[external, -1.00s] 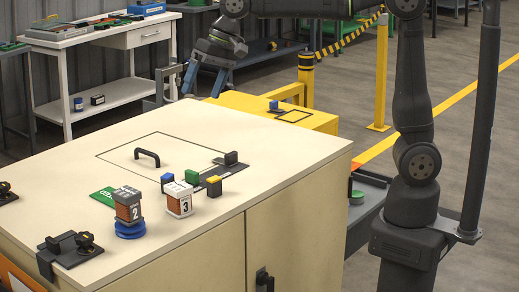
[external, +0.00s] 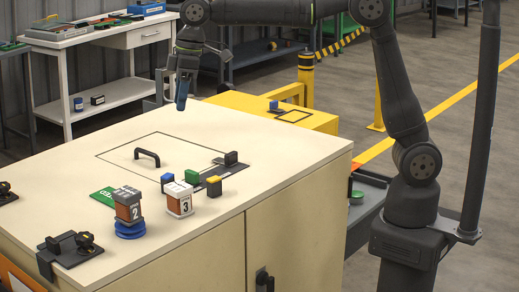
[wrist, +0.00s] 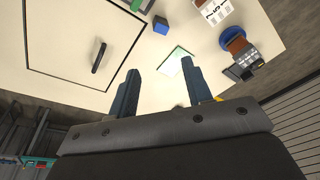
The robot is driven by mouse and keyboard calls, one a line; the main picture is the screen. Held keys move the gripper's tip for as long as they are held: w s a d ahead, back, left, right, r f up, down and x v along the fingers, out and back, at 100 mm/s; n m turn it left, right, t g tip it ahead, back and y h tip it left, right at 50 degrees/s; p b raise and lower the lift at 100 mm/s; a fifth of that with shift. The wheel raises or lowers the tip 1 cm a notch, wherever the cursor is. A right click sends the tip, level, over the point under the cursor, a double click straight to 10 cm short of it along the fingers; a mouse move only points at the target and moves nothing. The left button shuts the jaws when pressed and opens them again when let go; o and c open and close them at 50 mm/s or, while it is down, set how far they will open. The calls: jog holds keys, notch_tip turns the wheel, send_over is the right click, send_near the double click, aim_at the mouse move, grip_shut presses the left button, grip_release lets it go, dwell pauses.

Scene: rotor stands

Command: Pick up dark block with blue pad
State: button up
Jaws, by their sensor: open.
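A small block with a blue top (external: 167,183) stands on the cream cabinet top, left of a green-topped block (external: 192,178) and a yellow-topped block (external: 214,186). A blue block also shows near the top of the wrist view (wrist: 161,26). Another dark block with a blue top (external: 273,106) stands on the yellow platform behind the cabinet. My gripper (external: 181,104) hangs beyond the cabinet top's back portion, pointing down, apart from the blocks. In the wrist view my fingers (wrist: 159,68) are spread with nothing between them.
A red-brown block marked 2 (external: 128,206) stands on blue discs (external: 130,230). A green card (external: 104,199), black handle (external: 147,154) and black block (external: 231,158) are also on the cabinet. Its right front is clear.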

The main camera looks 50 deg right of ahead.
aim_at(167, 175)
jog(key=a+f+n, duration=0.1)
jog(key=f+n, duration=0.2)
jog(key=f, duration=0.2)
jog(key=w+a+f+n+h, duration=0.1)
jog(key=a+f+n, duration=0.1)
jog(key=f, duration=0.3)
jog(key=w+a+f+n+g+h, duration=0.1)
jog(key=f+n, duration=0.4)
jog(key=shift+w+a+f, duration=0.1)
jog(key=shift+a+f, duration=0.05)
jog(key=shift+f, duration=2.7)
grip_shut()
